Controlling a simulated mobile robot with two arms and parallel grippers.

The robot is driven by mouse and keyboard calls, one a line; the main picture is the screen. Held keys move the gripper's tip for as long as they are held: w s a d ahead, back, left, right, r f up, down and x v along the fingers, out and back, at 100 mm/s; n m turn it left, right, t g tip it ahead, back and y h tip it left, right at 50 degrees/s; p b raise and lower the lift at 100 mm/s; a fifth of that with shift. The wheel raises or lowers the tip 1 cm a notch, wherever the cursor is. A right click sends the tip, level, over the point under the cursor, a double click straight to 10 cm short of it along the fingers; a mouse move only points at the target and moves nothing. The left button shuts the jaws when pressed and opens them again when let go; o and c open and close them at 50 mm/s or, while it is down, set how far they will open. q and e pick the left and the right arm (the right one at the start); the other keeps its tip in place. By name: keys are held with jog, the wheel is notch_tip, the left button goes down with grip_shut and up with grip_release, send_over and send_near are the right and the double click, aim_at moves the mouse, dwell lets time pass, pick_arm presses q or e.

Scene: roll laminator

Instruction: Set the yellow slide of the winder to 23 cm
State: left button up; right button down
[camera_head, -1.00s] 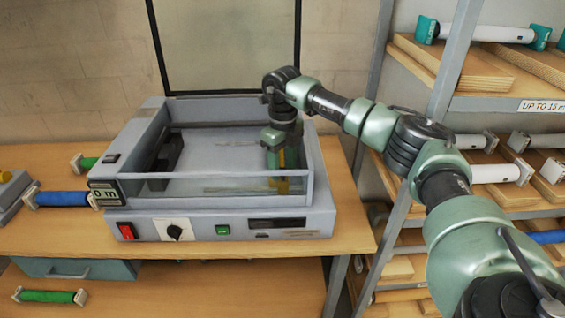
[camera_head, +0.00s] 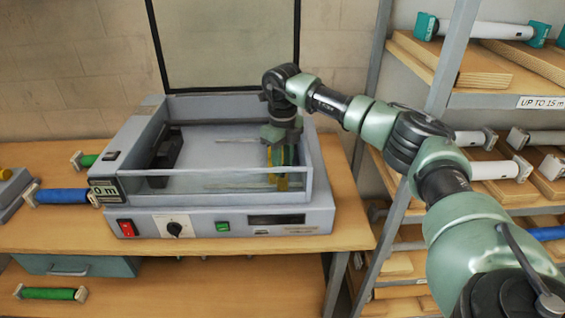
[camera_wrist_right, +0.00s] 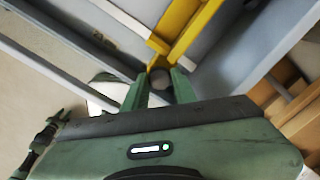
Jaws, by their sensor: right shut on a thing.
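The winder (camera_head: 215,204) is a grey box with a clear front pane on the wooden table. Its yellow slide (camera_head: 283,184) is inside at the right, partly hidden by my gripper. In the right wrist view the slide shows as a yellow bar (camera_wrist_right: 194,34) beyond the fingers. My right gripper (camera_head: 281,153) reaches down into the box from above. In the wrist view its fingers (camera_wrist_right: 160,84) are closed around a dark round knob at the yellow slide's end.
A black block (camera_head: 165,153) stands at the left inside the box. The front panel has a red switch (camera_head: 126,228), a dial (camera_head: 174,229) and a dark display (camera_head: 277,220). A blue roll (camera_head: 62,196) lies left of it. A shelf with rolls (camera_head: 500,171) stands at the right.

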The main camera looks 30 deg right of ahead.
dwell(0.9)
jog(key=w+a, duration=0.5)
jog(key=a, duration=0.3)
jog(key=shift+w+a+r+b, duration=0.15)
jog(key=shift+w+a+b, duration=0.1)
jog(key=shift+a+b, duration=0.15)
jog(key=c, duration=1.1)
grip_release()
jog(key=shift+a, duration=0.15)
jog(key=shift+c, duration=0.2)
jog(key=shift+r, duration=0.1)
